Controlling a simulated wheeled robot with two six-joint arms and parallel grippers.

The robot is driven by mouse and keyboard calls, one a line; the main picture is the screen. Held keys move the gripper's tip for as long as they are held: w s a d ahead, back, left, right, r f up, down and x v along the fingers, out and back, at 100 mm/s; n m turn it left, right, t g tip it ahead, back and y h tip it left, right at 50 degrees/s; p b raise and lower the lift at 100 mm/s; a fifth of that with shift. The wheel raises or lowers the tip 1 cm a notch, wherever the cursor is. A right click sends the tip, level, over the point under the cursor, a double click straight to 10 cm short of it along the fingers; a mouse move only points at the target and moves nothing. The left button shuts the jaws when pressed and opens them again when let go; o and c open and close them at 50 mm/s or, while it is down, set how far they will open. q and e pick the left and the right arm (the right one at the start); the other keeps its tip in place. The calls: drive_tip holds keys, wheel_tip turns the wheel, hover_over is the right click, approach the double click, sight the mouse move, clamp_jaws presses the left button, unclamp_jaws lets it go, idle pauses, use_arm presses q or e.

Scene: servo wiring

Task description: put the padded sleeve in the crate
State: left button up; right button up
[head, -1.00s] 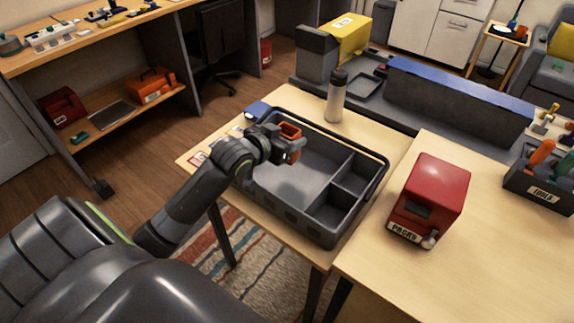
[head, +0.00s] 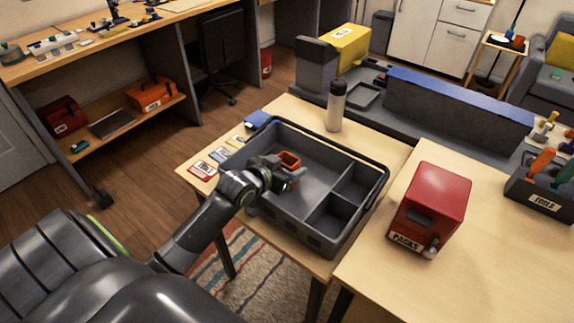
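The crate (head: 369,211) is a dark grey open bin on the wooden table, with a large left compartment and two smaller ones on the right. My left gripper (head: 290,165) is over the large compartment, low near the crate's left side. Orange parts show at its tip. I cannot tell whether they belong to the fingers or to a held thing, nor whether the fingers are open. I cannot identify the padded sleeve for sure. A small flat blue thing (head: 257,118) lies on the table behind the crate's far left corner. My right gripper is not in view.
Several small cards (head: 202,169) lie at the table's left edge. A red box marked PACKS (head: 430,208) stands on the right table, and a dark TOOLS bin (head: 540,189) farther right. Both smaller crate compartments look empty.

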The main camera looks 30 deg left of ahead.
use_arm(q)
drive_tip(key=shift+o, duration=1.1)
drive_tip(key=shift+r, duration=0.2)
drive_tip(key=d+v, duration=0.1)
drive_tip(key=v, duration=1.1)
drive_tip(key=shift+a+p, duration=0.35)
drive_tip(key=shift+a, duration=0.1)
